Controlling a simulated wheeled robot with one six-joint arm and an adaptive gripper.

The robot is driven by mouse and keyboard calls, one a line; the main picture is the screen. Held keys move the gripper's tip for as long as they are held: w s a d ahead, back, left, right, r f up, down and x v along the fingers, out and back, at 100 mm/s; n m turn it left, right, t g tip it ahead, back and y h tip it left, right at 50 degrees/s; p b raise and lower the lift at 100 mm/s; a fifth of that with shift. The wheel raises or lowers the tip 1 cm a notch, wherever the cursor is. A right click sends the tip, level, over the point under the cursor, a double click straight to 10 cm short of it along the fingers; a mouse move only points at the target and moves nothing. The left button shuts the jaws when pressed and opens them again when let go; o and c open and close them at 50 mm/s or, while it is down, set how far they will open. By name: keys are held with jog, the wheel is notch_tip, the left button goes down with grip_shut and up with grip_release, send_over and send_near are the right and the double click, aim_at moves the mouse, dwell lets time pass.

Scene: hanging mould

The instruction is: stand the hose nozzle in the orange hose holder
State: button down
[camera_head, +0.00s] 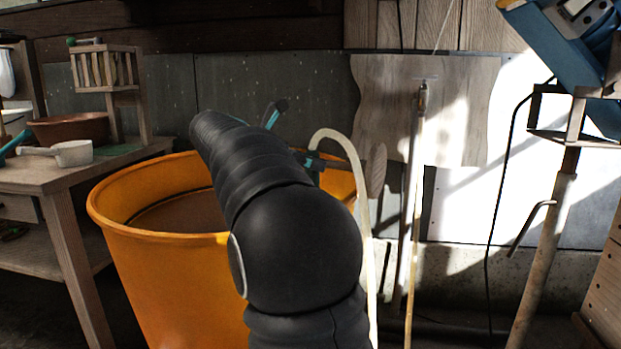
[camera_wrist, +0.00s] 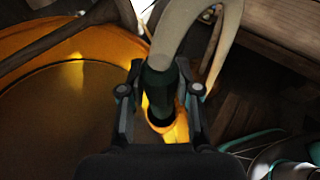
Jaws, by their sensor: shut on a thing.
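The hose nozzle (camera_wrist: 158,88) is a dark green piece on the end of a cream hose (camera_wrist: 190,30). My gripper (camera_wrist: 160,100) is shut on it, with one finger on each side. The orange hose holder (camera_wrist: 180,132) shows in the wrist view as a small open orange cup right by the nozzle's lower end. I cannot tell whether the tip is inside the cup or only above it. In the head view the hose (camera_head: 345,142) arches over and hangs down to the right of my arm. My arm hides the holder there.
A big orange tub (camera_head: 165,275) stands behind and left of my arm. A wooden table (camera_head: 40,180) at left holds a brown bowl (camera_head: 68,128) and a white scoop (camera_head: 72,153). A blue machine (camera_head: 565,50) on a stand is at right. A pole (camera_head: 414,200) stands against the wall.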

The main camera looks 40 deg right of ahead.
aim_at(311, 177)
notch_tip(311, 177, down, 4)
jog(key=shift+r+b, duration=0.2)
jog(key=shift+b, duration=0.1)
jog(key=c, duration=0.8)
grip_release()
jog(key=shift+w+d, duration=0.1)
jog(key=shift+d, duration=0.05)
jog(key=shift+c, duration=0.2)
jog(key=shift+r, duration=0.1)
jog(key=shift+w+a+r, duration=0.1)
jog(key=shift+a+r, duration=0.2)
jog(key=shift+a, duration=0.2)
jog(key=p+v, duration=0.2)
jog(key=v, duration=0.9)
jog(key=shift+p, duration=0.3)
